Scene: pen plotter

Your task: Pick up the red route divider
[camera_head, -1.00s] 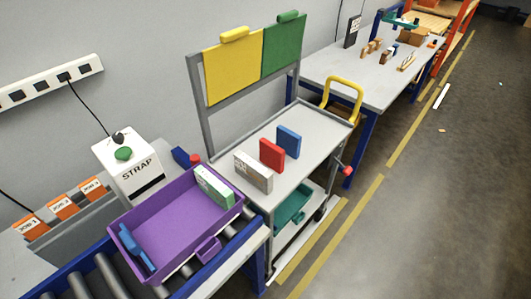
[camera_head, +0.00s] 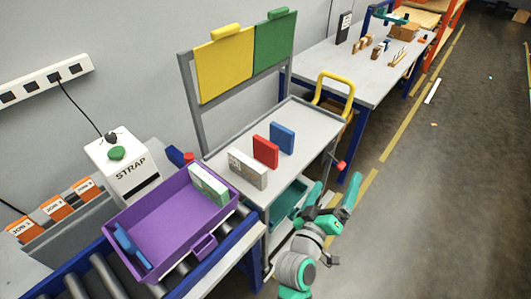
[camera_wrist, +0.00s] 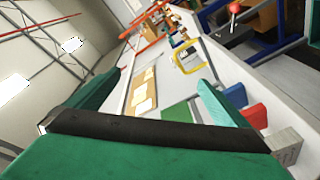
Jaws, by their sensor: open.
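The red route divider (camera_head: 265,152) stands upright on the grey cart top, between a blue divider (camera_head: 282,138) and a white-grey block (camera_head: 248,168). In the wrist view the red divider (camera_wrist: 256,116) is at the right, partly behind my finger. My gripper (camera_head: 331,197) is open and empty, with teal fingers spread. It is to the right of the cart and apart from the divider. In the wrist view my gripper (camera_wrist: 165,92) has its two fingers wide apart with nothing between them.
The cart (camera_head: 302,125) has a yellow handle (camera_head: 335,90) and an upright frame with yellow and green boards. A purple tote (camera_head: 165,232) sits on rollers at the left. A teal bin (camera_head: 288,203) is on the lower shelf.

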